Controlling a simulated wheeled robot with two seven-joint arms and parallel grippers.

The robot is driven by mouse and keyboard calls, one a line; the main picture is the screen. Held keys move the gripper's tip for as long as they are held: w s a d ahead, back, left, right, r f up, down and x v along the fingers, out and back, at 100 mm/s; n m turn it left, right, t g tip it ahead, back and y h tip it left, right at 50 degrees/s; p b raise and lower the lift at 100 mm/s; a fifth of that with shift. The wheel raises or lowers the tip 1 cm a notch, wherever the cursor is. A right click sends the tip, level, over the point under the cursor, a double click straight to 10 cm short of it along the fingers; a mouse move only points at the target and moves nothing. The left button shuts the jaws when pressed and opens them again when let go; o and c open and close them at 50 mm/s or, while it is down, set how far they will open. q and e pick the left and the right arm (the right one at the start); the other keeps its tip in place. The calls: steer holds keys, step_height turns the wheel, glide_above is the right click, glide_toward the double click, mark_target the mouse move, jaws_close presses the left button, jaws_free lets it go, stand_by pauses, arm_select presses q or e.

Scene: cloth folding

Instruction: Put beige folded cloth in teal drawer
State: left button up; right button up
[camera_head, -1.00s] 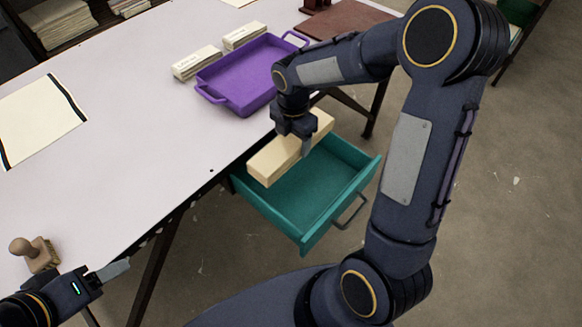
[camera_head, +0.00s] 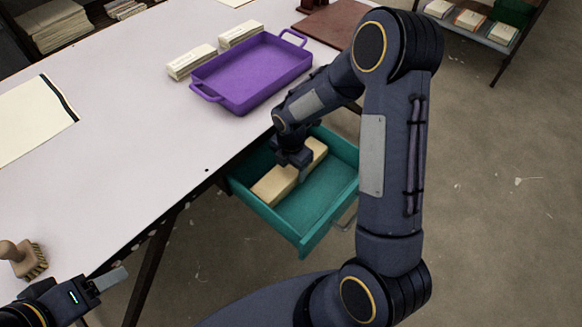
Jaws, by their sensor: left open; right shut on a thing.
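The beige folded cloth (camera_head: 274,186) is a long block inside the open teal drawer (camera_head: 309,240), along its left side by the table. My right gripper (camera_head: 303,174) reaches down into the drawer and is shut on the cloth. Whether the cloth touches the drawer floor is hard to tell. The drawer is pulled out from under the table's edge, and my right arm hides its right end. My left gripper (camera_head: 108,281) is open and empty at the lower left, near the table's front edge.
A purple tray (camera_head: 250,72) stands on the white table (camera_head: 130,130), with two labelled pale bundles (camera_head: 192,62) behind it. A wooden-handled brush (camera_head: 22,260) lies near my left gripper. A dark-edged pale sheet (camera_head: 32,120) lies at the left.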

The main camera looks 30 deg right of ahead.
steer(key=shift+f, duration=0.2)
steer(key=o, duration=0.8)
steer(key=shift+r, duration=0.1)
